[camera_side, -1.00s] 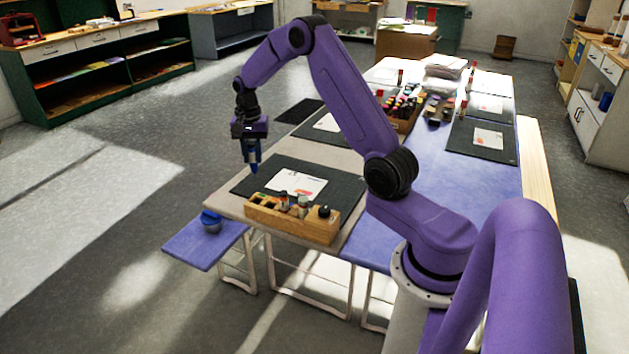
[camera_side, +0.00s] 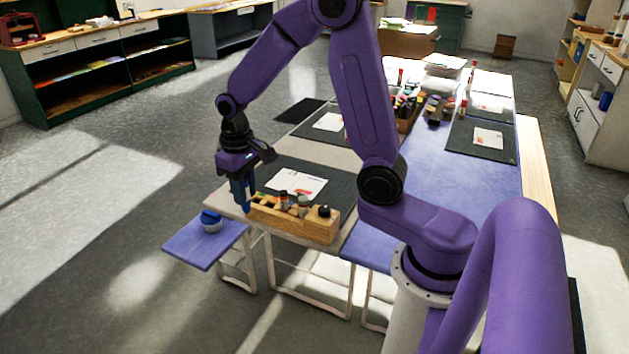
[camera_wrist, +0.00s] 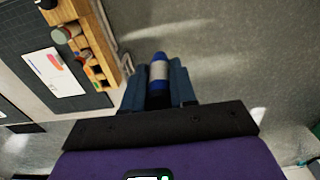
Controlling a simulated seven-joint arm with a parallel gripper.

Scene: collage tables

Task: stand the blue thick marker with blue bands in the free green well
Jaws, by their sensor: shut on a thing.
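My gripper (camera_side: 243,193) is shut on the blue marker (camera_side: 249,196), which hangs upright beside the left end of the wooden holder in the side view. In the wrist view the marker (camera_wrist: 158,72) shows a blue end and a pale grey band between my two fingers. The wooden holder (camera_side: 310,229) stands at the table's near edge, with several bottles or markers in its wells. The holder (camera_wrist: 97,35) also shows at the upper left of the wrist view.
A dark mat (camera_side: 328,184) with a white printed sheet (camera_side: 296,185) lies behind the holder. More supplies stand farther back on the table.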

